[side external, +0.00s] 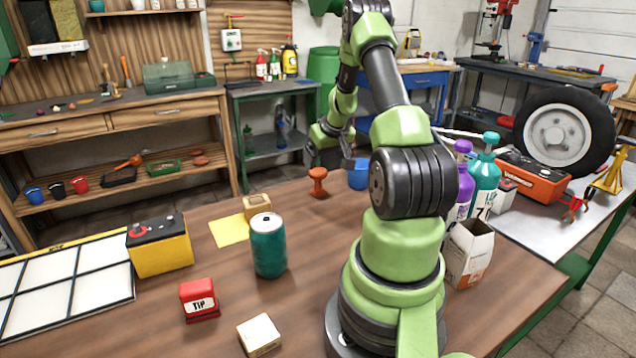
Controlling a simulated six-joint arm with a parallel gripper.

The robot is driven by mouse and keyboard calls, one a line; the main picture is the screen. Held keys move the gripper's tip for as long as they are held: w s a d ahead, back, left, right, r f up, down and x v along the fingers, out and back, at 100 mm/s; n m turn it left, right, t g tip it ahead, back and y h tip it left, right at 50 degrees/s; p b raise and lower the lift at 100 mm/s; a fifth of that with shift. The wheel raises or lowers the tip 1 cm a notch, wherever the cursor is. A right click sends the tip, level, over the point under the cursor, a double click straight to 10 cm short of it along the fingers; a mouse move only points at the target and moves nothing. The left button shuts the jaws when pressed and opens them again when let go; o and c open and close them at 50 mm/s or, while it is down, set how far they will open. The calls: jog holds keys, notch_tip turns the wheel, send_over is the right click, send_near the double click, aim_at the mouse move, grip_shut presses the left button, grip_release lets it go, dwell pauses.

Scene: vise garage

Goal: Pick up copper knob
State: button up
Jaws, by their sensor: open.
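The copper knob (318,182) stands upright on the wooden table near its far edge, orange-brown with a wide top and a narrow waist. My gripper (330,163) is above and just to the right of the knob, pointing down. Its jaws are small and dark in this view, open, with nothing seen between them. I cannot tell the exact gap between the jaws and the knob.
A blue cup (359,174) stands right of the knob. A wooden block (257,207) and yellow sheet (229,231) lie to its left. A teal can (268,246), a yellow battery (160,247) and a red TIP box (198,299) stand nearer. Bottles and a carton (470,254) stand right.

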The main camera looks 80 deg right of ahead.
aim_at(320, 172)
jog(key=x, duration=0.8)
jog(key=shift+f, duration=0.45)
jog(key=c, duration=1.1)
